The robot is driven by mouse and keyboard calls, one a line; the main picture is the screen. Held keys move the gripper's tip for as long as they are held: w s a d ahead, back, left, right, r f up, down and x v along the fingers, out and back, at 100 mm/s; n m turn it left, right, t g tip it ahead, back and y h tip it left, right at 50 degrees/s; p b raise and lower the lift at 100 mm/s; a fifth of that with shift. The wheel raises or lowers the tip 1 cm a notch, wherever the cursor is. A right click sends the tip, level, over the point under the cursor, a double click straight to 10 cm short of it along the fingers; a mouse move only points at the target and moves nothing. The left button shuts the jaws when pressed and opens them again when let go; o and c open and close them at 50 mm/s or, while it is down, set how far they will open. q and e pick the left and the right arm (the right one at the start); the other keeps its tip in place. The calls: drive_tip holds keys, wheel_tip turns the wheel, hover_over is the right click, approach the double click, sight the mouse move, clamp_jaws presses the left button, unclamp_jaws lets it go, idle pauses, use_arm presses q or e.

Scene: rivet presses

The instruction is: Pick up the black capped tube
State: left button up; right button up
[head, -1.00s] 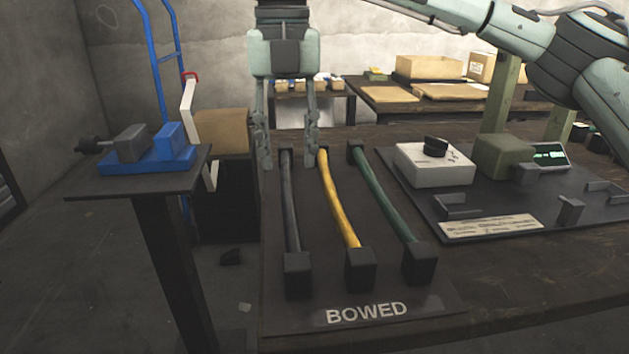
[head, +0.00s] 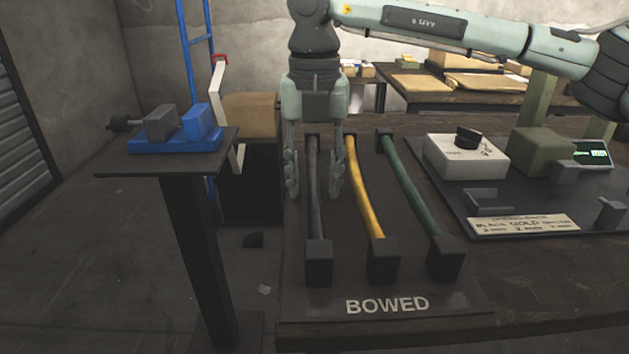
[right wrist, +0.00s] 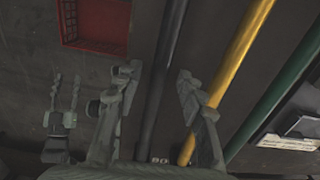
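The black capped tube (head: 315,175) lies on a dark board marked BOWED, left of a yellow tube (head: 367,205) and a green tube (head: 408,183). Its near end sits in a dark block. My right gripper (head: 315,192) is open over the black tube, one finger on each side, both apart from it. In the right wrist view, the black tube (right wrist: 164,75) runs between the spread fingers of the right gripper (right wrist: 158,80). What looks like my left gripper (right wrist: 66,98) shows small at the left there, its fingers apart; the head view does not show it.
A blue fixture (head: 175,143) stands on a pedestal at the left. A white box with a black knob (head: 465,155) and an olive block (head: 543,151) stand on a panel at the right. A red crate (right wrist: 97,25) shows in the wrist view.

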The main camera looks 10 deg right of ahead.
drive_tip(key=shift+c, duration=0.2)
drive_tip(key=shift+r, duration=0.1)
clamp_jaws()
